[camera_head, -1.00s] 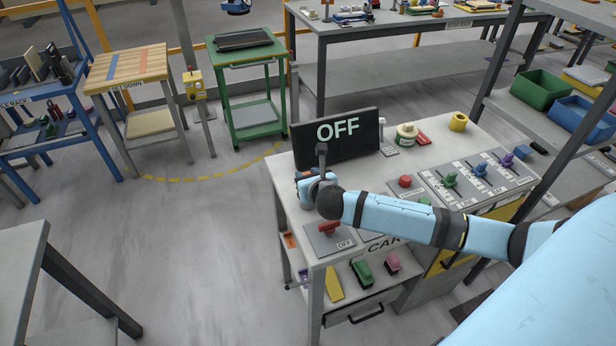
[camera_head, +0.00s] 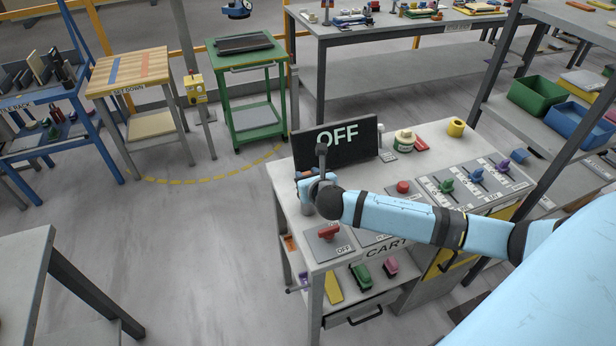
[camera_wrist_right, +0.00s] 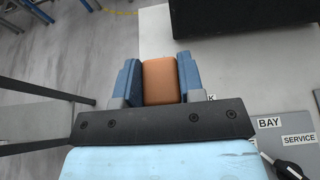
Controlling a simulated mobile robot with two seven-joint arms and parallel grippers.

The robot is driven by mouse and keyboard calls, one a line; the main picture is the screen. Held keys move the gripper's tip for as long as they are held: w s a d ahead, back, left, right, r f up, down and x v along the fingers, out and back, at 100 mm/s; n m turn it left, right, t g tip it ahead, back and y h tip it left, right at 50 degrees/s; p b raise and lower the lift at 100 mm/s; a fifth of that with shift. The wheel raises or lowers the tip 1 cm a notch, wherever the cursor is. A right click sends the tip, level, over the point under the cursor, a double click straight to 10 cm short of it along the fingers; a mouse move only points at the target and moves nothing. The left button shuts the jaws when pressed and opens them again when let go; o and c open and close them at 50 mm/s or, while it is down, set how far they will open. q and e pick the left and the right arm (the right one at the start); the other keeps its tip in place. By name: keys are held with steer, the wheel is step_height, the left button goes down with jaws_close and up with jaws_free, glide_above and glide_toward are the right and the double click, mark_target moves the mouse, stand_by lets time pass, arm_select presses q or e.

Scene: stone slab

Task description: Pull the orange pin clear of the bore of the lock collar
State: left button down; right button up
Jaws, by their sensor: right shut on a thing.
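The rest of the pin is hidden. A small grey upright piece (camera_head: 306,207) shows just below the gripper in the head view; it may be the lock collar. I cannot tell whether the pin is still in the bore. My left gripper is not in view.
A black screen reading OFF (camera_head: 336,142) stands right behind the gripper. A red handle (camera_head: 328,232) on a plate is close in front. A red button (camera_head: 403,187) and several coloured levers (camera_head: 478,175) are to the right. Floor left of the cart is clear.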

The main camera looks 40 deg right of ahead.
steer(key=shift+r, duration=0.15)
step_height(320, 180, up, 4)
steer(key=p, duration=0.4)
steer(key=shift+p, duration=0.4)
steer(key=shift+r, duration=0.9)
